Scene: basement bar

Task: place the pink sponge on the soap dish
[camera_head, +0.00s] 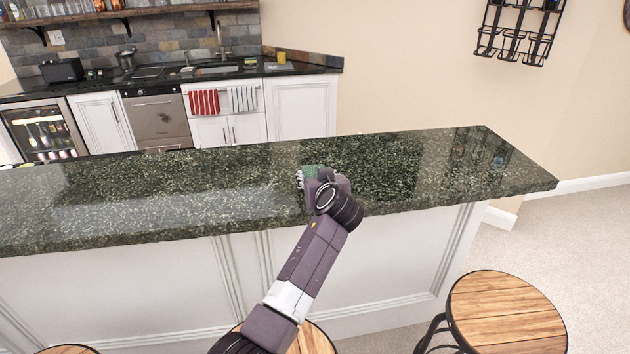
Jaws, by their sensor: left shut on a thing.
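My left arm reaches up from the bottom of the head view over the dark green speckled bar counter (130,195). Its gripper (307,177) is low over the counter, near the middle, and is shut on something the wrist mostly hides. A small green patch (313,170) shows just beyond the wrist; I cannot tell what it belongs to. I see no pink sponge and cannot make out a soap dish. My right gripper is out of view.
The rest of the bar top looks clear. Round wooden stools (507,312) stand in front of it. Behind is a back counter with a sink (218,70), a black toaster (62,70), a yellow cup (281,57) and hanging towels (204,102). A black wall rack (515,32) hangs upper right.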

